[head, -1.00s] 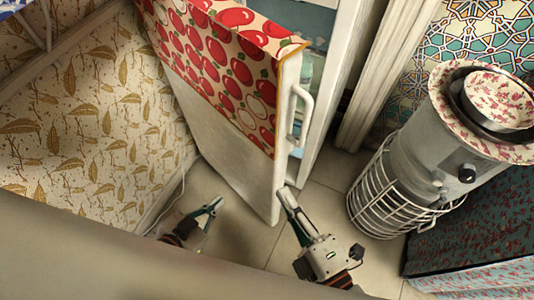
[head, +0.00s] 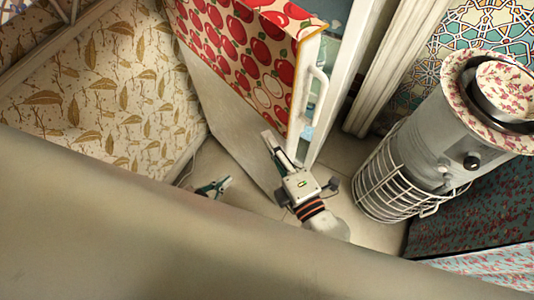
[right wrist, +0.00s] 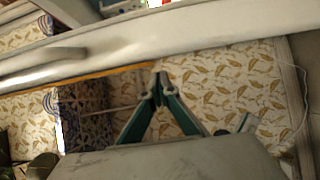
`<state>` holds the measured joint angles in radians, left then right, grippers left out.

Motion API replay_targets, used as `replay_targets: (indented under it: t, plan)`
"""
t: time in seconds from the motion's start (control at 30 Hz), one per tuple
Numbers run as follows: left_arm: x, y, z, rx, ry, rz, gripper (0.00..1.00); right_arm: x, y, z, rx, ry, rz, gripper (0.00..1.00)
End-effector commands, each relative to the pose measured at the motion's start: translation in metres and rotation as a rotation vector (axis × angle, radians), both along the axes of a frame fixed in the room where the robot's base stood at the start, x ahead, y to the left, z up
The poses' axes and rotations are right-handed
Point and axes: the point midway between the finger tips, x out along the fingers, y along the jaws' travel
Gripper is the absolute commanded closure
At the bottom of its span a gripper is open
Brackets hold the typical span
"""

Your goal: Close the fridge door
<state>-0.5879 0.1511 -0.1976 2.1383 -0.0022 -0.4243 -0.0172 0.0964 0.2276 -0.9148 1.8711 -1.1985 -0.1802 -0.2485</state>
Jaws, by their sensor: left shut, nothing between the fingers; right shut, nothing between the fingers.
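The fridge door (head: 215,85) stands ajar in the head view, white with a red-apple cover on its upper part. Its white handle (head: 310,95) is on the right edge. A strip of the fridge's inside (head: 336,38) shows beyond that edge. My right gripper (head: 267,136) is shut and empty, in front of the lower door face just below the cover; I cannot tell whether it touches. In the right wrist view its fingertips (right wrist: 158,78) meet just below the white door edge (right wrist: 190,30). My left gripper (head: 224,181) is shut and empty, low beside the door.
A grey cylindrical heater (head: 425,140) with a wire guard and a floral bowl on top stands to the right. A dark patterned box (head: 470,210) is beside it. The leaf-papered wall (head: 100,105) is close on the left. Some tiled floor (head: 345,160) is bare.

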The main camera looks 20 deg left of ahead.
Motion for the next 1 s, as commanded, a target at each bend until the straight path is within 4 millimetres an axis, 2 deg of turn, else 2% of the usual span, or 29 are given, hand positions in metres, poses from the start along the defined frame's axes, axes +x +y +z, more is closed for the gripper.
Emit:
replay_targets:
  t: [0.2, 0.57, 0.67, 0.83, 1.0]
  plan:
    - [0.001, 0.000, 0.001, -0.001, -0.002, 0.001, 1.00, 0.013, -0.008, 0.000, 0.001, 0.001, 0.001, 1.00]
    - [0.000, 0.000, 0.000, 0.000, 0.000, 0.001, 1.00, 0.015, -0.009, -0.001, 0.001, 0.001, 0.001, 1.00]
    - [0.000, 0.000, 0.001, 0.001, 0.000, 0.001, 1.00, 0.021, -0.013, -0.001, -0.002, -0.001, 0.014, 1.00]
    - [-0.001, 0.000, 0.002, 0.001, 0.001, 0.001, 1.00, 0.053, -0.035, -0.003, -0.009, -0.007, 0.084, 1.00]
    - [-0.006, 0.000, -0.007, 0.001, 0.016, 0.001, 1.00, 0.086, -0.055, -0.005, -0.006, -0.001, 0.164, 1.00]
